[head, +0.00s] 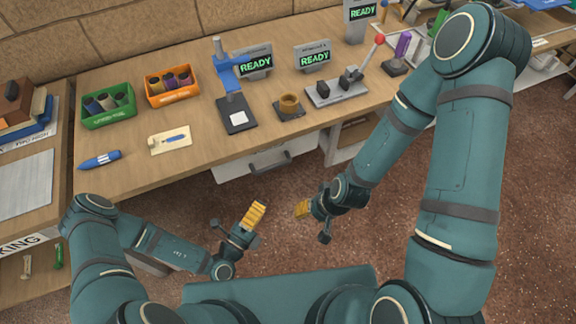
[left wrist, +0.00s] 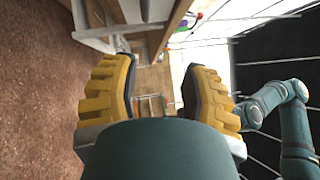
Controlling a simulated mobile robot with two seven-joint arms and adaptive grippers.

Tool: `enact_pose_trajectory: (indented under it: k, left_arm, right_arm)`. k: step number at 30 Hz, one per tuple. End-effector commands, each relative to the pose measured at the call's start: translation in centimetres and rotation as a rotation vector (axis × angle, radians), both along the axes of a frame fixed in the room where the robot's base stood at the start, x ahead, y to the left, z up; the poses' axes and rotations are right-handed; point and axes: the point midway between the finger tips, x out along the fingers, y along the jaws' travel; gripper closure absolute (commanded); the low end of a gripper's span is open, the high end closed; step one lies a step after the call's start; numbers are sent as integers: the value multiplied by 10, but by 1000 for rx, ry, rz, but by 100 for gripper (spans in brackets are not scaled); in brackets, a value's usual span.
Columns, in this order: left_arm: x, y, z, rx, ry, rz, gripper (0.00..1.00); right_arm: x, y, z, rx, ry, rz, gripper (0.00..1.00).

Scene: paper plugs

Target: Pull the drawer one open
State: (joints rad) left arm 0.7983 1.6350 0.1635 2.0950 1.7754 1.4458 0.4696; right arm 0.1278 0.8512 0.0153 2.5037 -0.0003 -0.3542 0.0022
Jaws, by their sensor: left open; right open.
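A white drawer front (head: 240,166) with a dark bar handle (head: 270,168) sits under the front edge of the wooden workbench (head: 200,185). It looks closed, and I cannot read a number on it. My left gripper (head: 256,212) is open and empty, in front of and below the drawer, apart from the handle. In the left wrist view its yellow fingers (left wrist: 157,80) stand wide apart with nothing between them. My right gripper (head: 302,210) is open and empty, a little to the right of the left one.
A side table (head: 30,225) is at the left. Brown floor is clear before the drawer.

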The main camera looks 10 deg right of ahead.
Motion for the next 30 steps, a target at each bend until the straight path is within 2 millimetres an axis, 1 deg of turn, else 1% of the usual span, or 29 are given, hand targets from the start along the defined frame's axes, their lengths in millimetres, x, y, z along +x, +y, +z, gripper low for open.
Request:
enact_pose_trajectory:
  k: [1,3,7,11,24,30]
  left_arm:
    - [4,9,-9,-25,27,67,54]
    - [9,17,-15,-44,49,128,54]
    - [16,20,-17,-54,60,163,54]
    - [30,12,-14,-54,57,158,54]
    - [103,-27,-3,-52,55,155,54]
    - [125,-38,1,-53,56,156,54]
  right_arm:
    - [0,0,-3,0,1,1,53]
    - [-1,0,-3,1,1,2,53]
    - [-1,0,-4,1,1,3,53]
    - [0,1,-6,1,0,2,53]
    - [2,0,-18,-1,-5,0,53]
    - [3,0,-22,-1,-7,-1,53]
